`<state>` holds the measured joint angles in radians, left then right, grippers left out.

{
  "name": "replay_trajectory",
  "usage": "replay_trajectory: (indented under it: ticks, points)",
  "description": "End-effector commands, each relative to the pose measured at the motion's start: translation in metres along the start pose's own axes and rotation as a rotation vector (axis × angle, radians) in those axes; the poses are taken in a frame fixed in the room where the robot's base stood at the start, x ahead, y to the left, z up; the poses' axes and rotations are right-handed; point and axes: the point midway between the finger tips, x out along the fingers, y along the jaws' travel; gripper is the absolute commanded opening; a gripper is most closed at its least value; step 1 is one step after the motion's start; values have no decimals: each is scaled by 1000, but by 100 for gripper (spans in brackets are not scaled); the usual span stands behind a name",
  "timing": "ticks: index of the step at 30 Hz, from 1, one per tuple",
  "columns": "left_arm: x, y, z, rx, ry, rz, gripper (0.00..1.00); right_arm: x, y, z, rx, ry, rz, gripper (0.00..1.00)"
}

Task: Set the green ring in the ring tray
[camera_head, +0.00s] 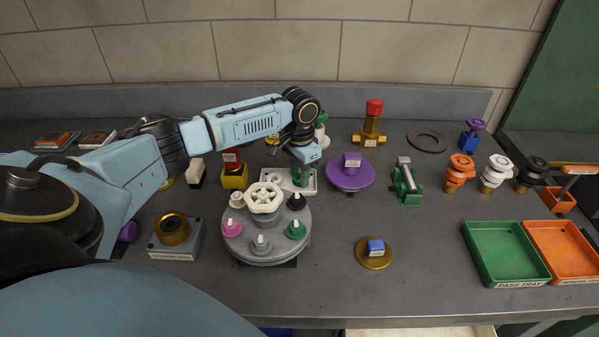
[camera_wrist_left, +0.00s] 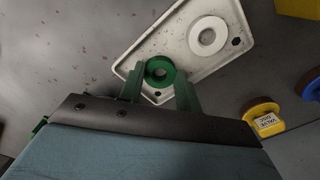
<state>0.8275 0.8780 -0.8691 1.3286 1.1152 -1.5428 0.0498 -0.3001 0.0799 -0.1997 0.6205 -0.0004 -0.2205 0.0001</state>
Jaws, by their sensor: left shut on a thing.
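The ring tray (camera_wrist_left: 225,72) is a white tray with a white ring (camera_wrist_left: 195,36) at one end. In the head view the tray (camera_head: 272,174) lies behind the grey round turntable, partly hidden by it and by my arm. The green ring (camera_wrist_left: 169,79) shows between the green fingers of my left gripper (camera_wrist_left: 160,76), over the tray's other end. My left gripper (camera_head: 301,179) is shut on it, pointing down at the tray. Whether the ring touches the tray floor I cannot tell. My right gripper is not in view.
The turntable (camera_head: 277,243) with knobs and a white handwheel stands just in front of the tray. A purple dish (camera_head: 366,180) is close on the right and a yellow block (camera_head: 234,180) on the left. Green (camera_head: 510,284) and orange trays sit at the right; the front right centre is fairly clear.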

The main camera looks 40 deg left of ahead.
Motion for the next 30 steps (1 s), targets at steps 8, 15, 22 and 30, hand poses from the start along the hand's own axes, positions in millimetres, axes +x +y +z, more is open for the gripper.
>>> replay_trajectory:
  ticks: [8,15,22,30]
  points:
    - [3,0,0,0,0,0,53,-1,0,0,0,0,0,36]
    - [3,0,0,0,0,0,55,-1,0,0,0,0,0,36]
    - [-14,0,-1,1,3,0,55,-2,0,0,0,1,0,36]
    - [-73,0,-1,0,5,0,55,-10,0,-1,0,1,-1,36]
